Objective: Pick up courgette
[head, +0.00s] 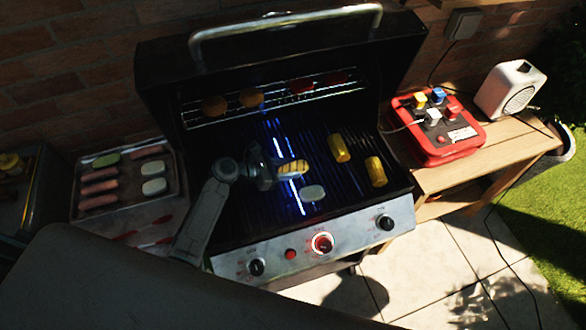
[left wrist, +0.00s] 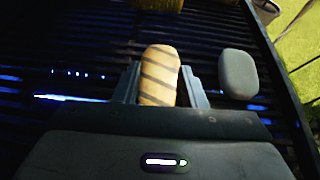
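An oblong yellow-tan piece with dark diagonal stripes (head: 292,168), which may be the courgette, is over the grill grate near the middle. It also shows in the left wrist view (left wrist: 159,76), between the fingers of my left gripper (left wrist: 160,82). The fingers stand on either side of it with slim gaps, so the gripper looks open. In the head view my left gripper (head: 274,172) reaches it from the left. I cannot tell whether the piece rests fully on the grate. A green-rimmed slice (head: 106,160) lies on the left tray. My right gripper is not in view.
A pale oval piece (head: 312,193) lies close by on the grate (head: 345,200). Two corn pieces (head: 339,149) lie to the right. The raised rack (head: 225,117) holds patties and red pieces. The left tray (head: 82,208) holds sausages and pale slices.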

